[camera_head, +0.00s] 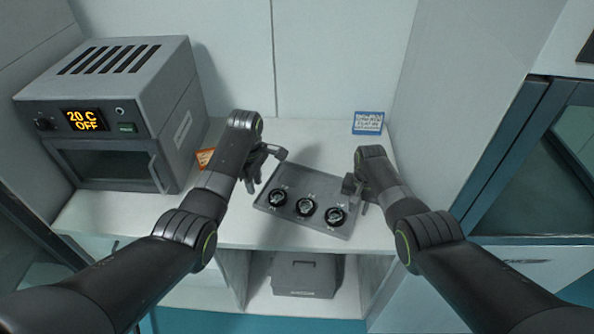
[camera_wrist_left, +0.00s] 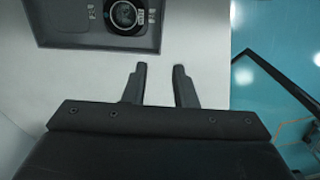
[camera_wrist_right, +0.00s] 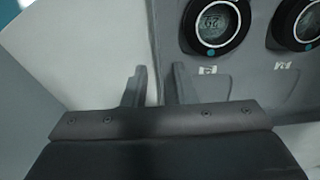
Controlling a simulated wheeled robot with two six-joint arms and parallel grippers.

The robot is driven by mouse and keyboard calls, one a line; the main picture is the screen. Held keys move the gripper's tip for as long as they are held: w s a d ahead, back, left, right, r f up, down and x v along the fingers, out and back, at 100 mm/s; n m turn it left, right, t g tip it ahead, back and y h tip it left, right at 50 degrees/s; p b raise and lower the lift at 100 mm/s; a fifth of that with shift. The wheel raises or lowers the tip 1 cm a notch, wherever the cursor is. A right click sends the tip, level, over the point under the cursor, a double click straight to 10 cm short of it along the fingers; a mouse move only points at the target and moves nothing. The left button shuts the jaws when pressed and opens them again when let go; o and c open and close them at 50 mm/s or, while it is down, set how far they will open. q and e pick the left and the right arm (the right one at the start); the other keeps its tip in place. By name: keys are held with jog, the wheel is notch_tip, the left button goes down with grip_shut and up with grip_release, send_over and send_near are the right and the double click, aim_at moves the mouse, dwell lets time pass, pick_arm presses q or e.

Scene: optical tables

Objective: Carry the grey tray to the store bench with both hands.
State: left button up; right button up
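The grey tray (camera_head: 319,186) lies on a white bench and holds three round black devices with glassy faces (camera_head: 305,207). My left gripper (camera_head: 266,168) is at the tray's left end, with its fingers apart and nothing between them; the left wrist view shows the tray's edge (camera_wrist_left: 88,44) beyond the fingers, with bare bench under the fingertips. My right gripper (camera_head: 355,188) is at the tray's right end, fingers apart; in the right wrist view the tray's side (camera_wrist_right: 245,75) runs close by the right finger. I cannot tell whether that finger touches it.
A grey oven-like unit (camera_head: 168,103) reading "20 C OFF" stands on the bench (camera_head: 235,231) at left. A grey box (camera_head: 303,277) sits on the shelf below. A glass-fronted cabinet (camera_head: 540,190) is at right.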

jog(key=shift+r, duration=0.1)
pick_arm(q)
notch_tip(320, 180, up, 3)
jog(key=shift+r, duration=0.1)
pick_arm(e)
notch_tip(320, 180, up, 12)
dwell(0.6)
dwell(0.3)
